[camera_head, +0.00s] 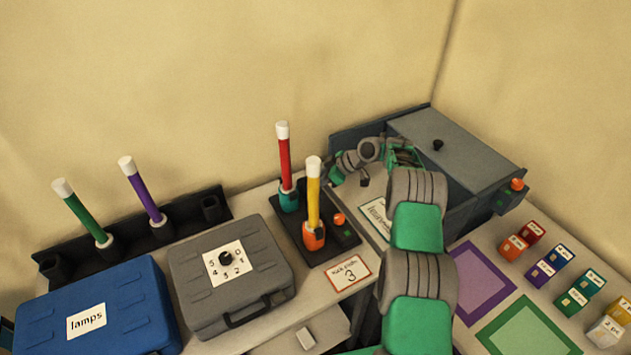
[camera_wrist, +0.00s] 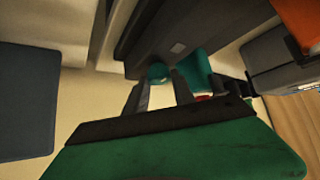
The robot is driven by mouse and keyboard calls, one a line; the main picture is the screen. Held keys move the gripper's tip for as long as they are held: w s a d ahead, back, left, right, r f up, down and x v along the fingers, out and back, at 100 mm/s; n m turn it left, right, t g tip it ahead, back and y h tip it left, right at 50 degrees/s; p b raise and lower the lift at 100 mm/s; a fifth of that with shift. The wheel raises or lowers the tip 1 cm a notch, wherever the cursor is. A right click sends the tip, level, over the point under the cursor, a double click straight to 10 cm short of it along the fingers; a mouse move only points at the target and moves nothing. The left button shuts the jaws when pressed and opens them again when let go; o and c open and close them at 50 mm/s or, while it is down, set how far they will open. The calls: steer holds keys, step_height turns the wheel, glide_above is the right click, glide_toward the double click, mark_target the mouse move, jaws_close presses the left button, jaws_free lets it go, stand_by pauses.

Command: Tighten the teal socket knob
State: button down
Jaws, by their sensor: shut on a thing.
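The teal socket (camera_head: 289,203) stands at the back of a dark base plate (camera_head: 329,255) in the head view. A red lamp tube (camera_head: 285,165) with a white top stands upright in it. My gripper (camera_head: 334,174) reaches in from the right, just right of the socket. In the wrist view its fingers (camera_wrist: 158,78) are closed around the small round teal knob (camera_wrist: 157,72). The teal socket also shows beside them (camera_wrist: 196,75).
A yellow lamp (camera_head: 313,188) stands close in the orange socket (camera_head: 313,237), with an orange knob (camera_head: 338,218) to its right. A grey case with a dial (camera_head: 242,292) is left of the plate. A large grey box (camera_head: 455,145) stands behind my arm.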

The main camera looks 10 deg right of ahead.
steer(key=shift+s+f+m+t+b, duration=0.1)
steer(key=shift+m+t+b, duration=0.25)
steer(key=shift+b, duration=0.25)
steer(key=m+t+h+b, duration=0.1)
steer(key=b, duration=0.1)
steer(key=m+t+h+b, duration=0.1)
steer(key=m+b, duration=0.1)
steer(key=shift+s+a+f+m, duration=0.15)
steer(key=shift+a+f+m, duration=0.05)
steer(key=shift+m, duration=0.05)
steer(key=m+h+b, duration=0.1)
steer(key=m+t+h+b, duration=0.1)
steer(key=m+b, duration=0.1)
steer(key=shift+s+a+t, duration=0.1)
steer(key=shift+a+t, duration=0.05)
steer(key=shift+t, duration=0.1)
steer(key=shift+r+m+t+h+b, duration=0.2)
steer(key=shift+m+t+h+b, duration=0.1)
steer(key=shift+m+h+b, duration=1.05)
steer(key=shift+m, duration=0.35)
steer(key=c, duration=1.1)
jaws_free()
steer(key=shift+r, duration=0.1)
steer(key=shift+o, duration=0.2)
steer(key=shift+r+y, duration=0.1)
steer(key=shift+y, duration=0.15)
